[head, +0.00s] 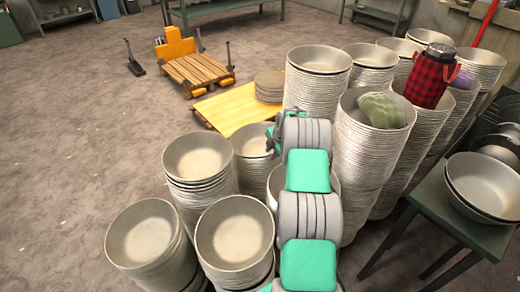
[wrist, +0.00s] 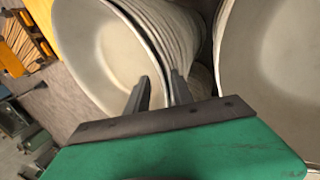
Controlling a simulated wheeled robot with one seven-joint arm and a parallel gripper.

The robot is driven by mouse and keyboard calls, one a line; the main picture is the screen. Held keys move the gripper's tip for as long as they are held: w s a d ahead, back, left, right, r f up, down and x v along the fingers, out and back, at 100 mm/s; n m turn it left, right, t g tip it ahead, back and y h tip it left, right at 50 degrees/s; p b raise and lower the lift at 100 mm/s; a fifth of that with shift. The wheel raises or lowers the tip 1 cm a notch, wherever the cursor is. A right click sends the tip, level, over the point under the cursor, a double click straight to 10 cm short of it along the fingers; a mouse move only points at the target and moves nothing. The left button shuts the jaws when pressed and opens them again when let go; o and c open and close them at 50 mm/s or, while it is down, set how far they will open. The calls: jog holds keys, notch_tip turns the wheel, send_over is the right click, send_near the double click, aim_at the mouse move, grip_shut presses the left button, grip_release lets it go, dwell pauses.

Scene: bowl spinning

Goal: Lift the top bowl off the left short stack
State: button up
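A short stack of pale metal bowls (head: 252,141) stands behind the front stacks, partly hidden by my arm. Its top bowl (wrist: 95,50) fills the upper left of the wrist view, with nested bowl walls to its right. My gripper (head: 276,138) is at the right rim of this stack. In the wrist view my gripper (wrist: 160,90) has one finger inside the top bowl and the other outside. The rim runs between the fingers, which stand apart with a visible gap. The bowl still appears nested in its stack.
Other bowl stacks stand in front (head: 235,232) and tall ones behind and to the right (head: 318,75). A red plaid flask (head: 431,78) and green cloth (head: 382,110) top two stacks. A yellow pallet (head: 232,108) lies behind. Floor at left is mostly clear.

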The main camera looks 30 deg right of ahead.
jog(key=shift+x, duration=1.25)
jog(key=shift+c, duration=0.2)
grip_shut()
jog(key=shift+r, duration=0.1)
